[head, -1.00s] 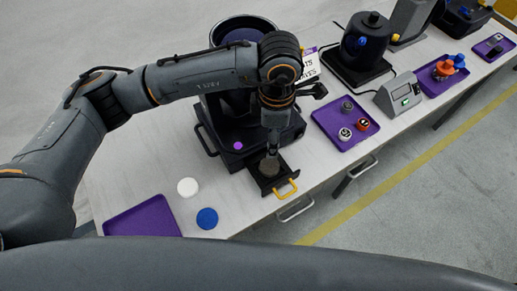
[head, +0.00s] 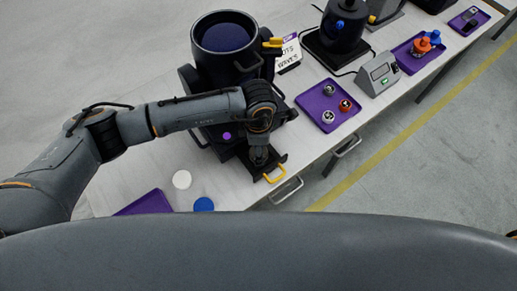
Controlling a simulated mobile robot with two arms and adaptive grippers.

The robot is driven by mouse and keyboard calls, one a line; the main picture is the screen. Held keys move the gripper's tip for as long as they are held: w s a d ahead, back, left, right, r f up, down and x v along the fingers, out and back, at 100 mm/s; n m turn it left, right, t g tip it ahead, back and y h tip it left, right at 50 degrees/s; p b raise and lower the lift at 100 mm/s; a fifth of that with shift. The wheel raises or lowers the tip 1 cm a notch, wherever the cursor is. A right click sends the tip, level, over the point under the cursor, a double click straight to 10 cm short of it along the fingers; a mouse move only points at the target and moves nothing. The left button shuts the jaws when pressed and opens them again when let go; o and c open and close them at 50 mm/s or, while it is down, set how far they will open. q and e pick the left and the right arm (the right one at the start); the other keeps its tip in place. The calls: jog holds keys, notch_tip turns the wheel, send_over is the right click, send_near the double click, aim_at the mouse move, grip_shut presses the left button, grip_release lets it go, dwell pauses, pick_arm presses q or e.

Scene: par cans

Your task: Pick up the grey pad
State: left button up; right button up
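My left gripper (head: 258,155) points down into a small black drawer tray (head: 275,166) with a yellow handle, at the front of a dark machine. In the earlier picture a round grey-brown pad lies in this tray under my gripper. Now the gripper and wrist cover most of that spot, and I cannot make the pad out clearly. Whether the fingers are open or shut on it is too small to tell. My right gripper is not in view.
A white disc (head: 182,179), a blue disc (head: 203,204) and a purple tray (head: 147,203) lie left of the machine. A purple tray with small round parts (head: 327,107) lies to the right.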

pick_arm(q)
jog(key=shift+f, duration=1)
jog(key=c, duration=0.6)
jog(key=shift+o, duration=0.2)
jog(key=shift+r, duration=0.1)
